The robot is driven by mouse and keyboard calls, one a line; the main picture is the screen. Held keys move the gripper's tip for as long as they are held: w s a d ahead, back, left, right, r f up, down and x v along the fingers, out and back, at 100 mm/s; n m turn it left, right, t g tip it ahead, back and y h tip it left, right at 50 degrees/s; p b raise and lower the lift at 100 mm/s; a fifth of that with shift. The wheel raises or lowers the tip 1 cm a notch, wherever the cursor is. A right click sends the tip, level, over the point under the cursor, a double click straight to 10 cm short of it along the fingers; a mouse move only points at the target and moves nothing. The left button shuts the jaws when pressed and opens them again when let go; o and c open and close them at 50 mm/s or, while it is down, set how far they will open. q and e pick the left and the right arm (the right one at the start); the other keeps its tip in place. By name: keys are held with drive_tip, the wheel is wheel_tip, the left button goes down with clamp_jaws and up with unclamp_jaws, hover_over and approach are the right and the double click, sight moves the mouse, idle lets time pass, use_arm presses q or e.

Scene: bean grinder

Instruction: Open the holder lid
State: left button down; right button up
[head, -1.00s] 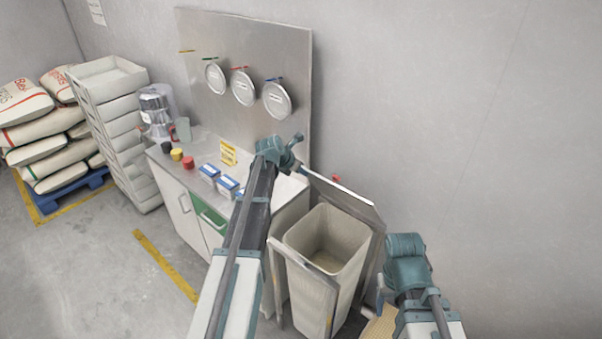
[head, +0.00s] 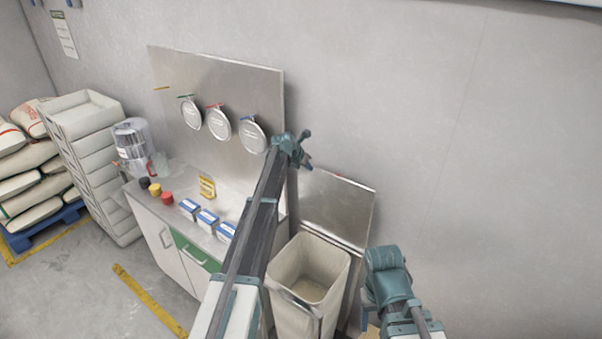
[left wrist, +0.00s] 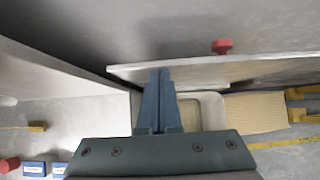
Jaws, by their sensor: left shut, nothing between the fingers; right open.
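The holder is a metal-framed stand around a cream bin (head: 284,305), whose mouth is uncovered. Its grey metal lid (head: 340,208) stands raised at the back of the bin, close to the wall. In the left wrist view the lid (left wrist: 205,74) is a pale panel with a red knob (left wrist: 222,46) on its far side. My left gripper (head: 306,160) is shut and empty near the lid's upper left corner. Its closed fingers (left wrist: 160,78) overlap the lid in the left wrist view; contact is unclear. My right gripper (head: 368,299) is open, right of the bin.
A counter (head: 178,212) with blue-white boxes, coloured-lid jars and a grinder (head: 133,142) stands left of the bin. A metal wall panel (head: 222,90) carries round discs. Stacked crates (head: 88,120) and sacks are at far left. The front left floor is clear.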

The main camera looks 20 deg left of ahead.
use_arm(q)
drive_tip(key=shift+w+d+r, duration=0.1)
drive_tip(key=shift+w+d, duration=0.1)
drive_tip(key=shift+w, duration=0.35)
use_arm(e)
drive_tip(key=shift+r, duration=0.1)
use_arm(q)
drive_tip(key=shift+r, duration=0.1)
use_arm(e)
drive_tip(key=shift+r, duration=0.1)
